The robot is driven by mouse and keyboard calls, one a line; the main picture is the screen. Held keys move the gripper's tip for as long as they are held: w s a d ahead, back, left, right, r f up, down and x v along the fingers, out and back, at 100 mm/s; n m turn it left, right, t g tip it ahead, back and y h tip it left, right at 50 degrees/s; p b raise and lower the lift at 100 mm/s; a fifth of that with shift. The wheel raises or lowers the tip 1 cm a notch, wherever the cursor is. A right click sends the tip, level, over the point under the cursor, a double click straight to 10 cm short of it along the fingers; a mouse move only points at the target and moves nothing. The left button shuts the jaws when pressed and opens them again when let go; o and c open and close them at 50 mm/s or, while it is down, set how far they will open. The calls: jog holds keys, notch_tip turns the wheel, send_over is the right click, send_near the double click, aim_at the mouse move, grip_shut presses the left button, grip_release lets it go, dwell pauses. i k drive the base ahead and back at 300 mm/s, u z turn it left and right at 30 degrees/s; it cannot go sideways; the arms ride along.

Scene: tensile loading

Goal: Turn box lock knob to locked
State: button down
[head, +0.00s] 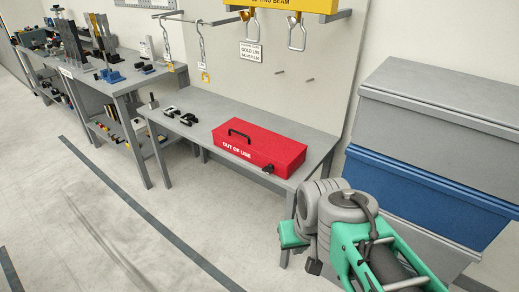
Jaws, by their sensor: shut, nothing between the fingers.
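The red box (258,145) lies closed on a grey workbench, with a black handle on its lid and "OUT OF USE" in white on its front. A small black lock knob (268,169) stands out near the right end of its front face. Its pointer direction is too small to read. My arm, green and grey, fills the lower right. The dark end of my gripper (313,266) shows small and partly hidden below the grey joints. It is shut and empty, below and right of the box, and apart from the knob.
The grey workbench (205,103) also bears small black and metal parts (180,115) left of the box. Hooks hang from a yellow beam (290,5) above. Stacked grey and blue cases (425,195) stand at the right. The floor (130,230) in front is clear.

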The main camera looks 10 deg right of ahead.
aim_at(268, 170)
jog(key=k, duration=0.65)
jog(key=u, duration=0.75)
jog(key=i, duration=1.05)
jog(key=u, duration=0.1)
